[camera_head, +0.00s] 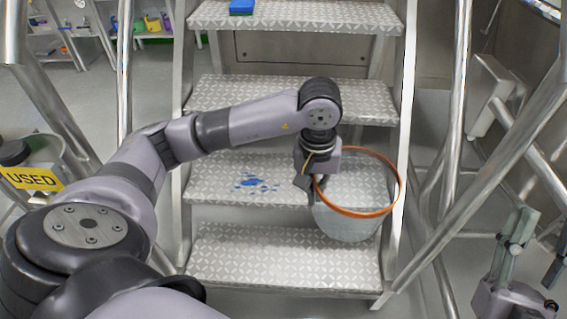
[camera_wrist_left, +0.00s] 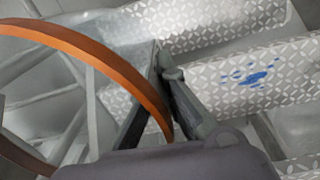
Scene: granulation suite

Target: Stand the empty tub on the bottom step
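The empty tub (camera_head: 348,222) is translucent with an orange rim, and I see nothing inside it. My left gripper (camera_head: 310,190) is shut on the left side of its rim. The tub hangs roughly upright in front of the stairs, over the right part of the lower steps; I cannot tell whether its base touches anything. In the left wrist view the orange rim (camera_wrist_left: 105,62) runs to the fingers (camera_wrist_left: 168,95). The bottom step (camera_head: 270,262) is patterned metal, bare where visible. My right gripper (camera_head: 538,245) is open and empty at the lower right.
Blue spots (camera_head: 255,182) mark the step above the bottom one. A blue block (camera_head: 242,7) lies on a high step. Metal rails (camera_head: 455,130) flank the stairs. A bin labelled USED (camera_head: 32,179) stands at the left. Shelves with coloured items (camera_head: 150,24) are behind.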

